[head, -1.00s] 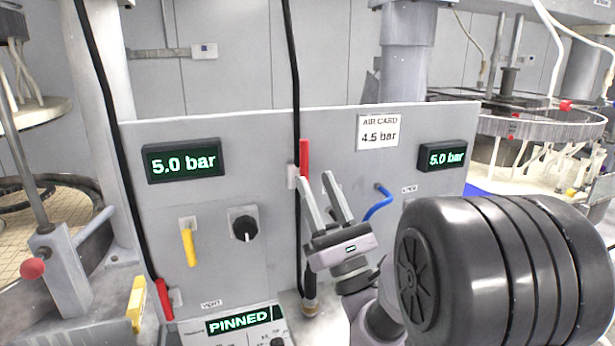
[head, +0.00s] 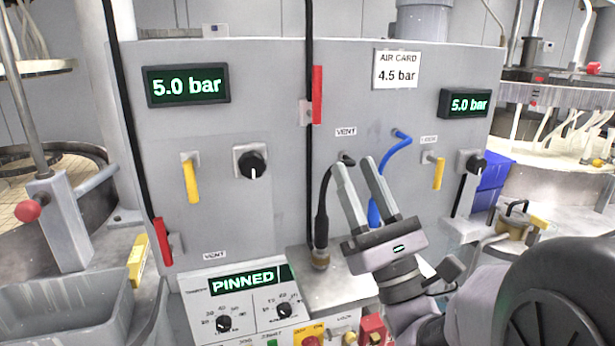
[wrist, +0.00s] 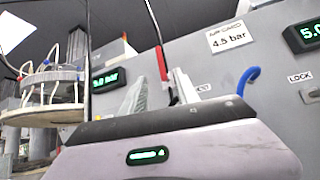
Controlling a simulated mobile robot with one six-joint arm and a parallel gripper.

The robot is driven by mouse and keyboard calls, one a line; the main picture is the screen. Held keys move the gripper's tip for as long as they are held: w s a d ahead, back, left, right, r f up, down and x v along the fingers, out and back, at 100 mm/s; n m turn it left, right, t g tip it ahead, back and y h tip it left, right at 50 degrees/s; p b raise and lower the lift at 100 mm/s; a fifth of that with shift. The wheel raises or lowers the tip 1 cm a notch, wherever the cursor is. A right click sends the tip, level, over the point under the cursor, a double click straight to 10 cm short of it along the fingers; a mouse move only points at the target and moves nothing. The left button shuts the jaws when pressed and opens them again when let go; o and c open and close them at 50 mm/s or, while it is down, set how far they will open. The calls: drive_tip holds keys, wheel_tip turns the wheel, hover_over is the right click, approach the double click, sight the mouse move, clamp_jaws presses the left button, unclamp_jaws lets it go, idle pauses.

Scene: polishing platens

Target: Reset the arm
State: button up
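My gripper (head: 354,164) is in front of the grey control panel (head: 270,110), its two fingers pointing up with a gap between them. I cannot tell how far the tips are from the panel. My dark arm link fills the lower right of the head view.
A red lever (head: 317,95) is upright on the panel, left of the fingers. A blue hose (head: 392,165) hangs just right of them. A black hose (head: 322,210) hangs left. A PINNED console (head: 240,300) stands below, and a grey bin (head: 70,320) at lower left.

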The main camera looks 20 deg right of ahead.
drive_tip(key=shift+y, duration=0.3)
drive_tip(key=s+a+f+n+g+y, duration=0.3)
drive_tip(key=s+a+n+g+y, duration=0.1)
drive_tip(key=a+n+g, duration=0.3)
drive_tip(key=s+a+f+n+g+y, duration=0.35)
drive_tip(key=a+n+g, duration=0.3)
drive_tip(key=a, duration=0.35)
drive_tip(key=s+a+f+n+g+y, duration=0.35)
drive_tip(key=a+n+g+y, duration=0.2)
drive_tip(key=a+g, duration=0.2)
drive_tip(key=s+f+n+g+h, duration=0.3)
drive_tip(key=s+f+n+h, duration=0.4)
drive_tip(key=f, duration=0.4)
drive_tip(key=w+d+f+n+t+h, duration=0.1)
drive_tip(key=d+n+h, duration=0.1)
drive_tip(key=d+h, duration=0.2)
drive_tip(key=d+f+n+t+h, duration=0.1)
drive_tip(key=d+t+h, duration=0.1)
drive_tip(key=d+h, duration=0.3)
drive_tip(key=d, duration=0.4)
drive_tip(key=shift+w+f+n, duration=0.25)
drive_tip(key=shift+w+n, duration=0.1)
drive_tip(key=shift+n, duration=0.05)
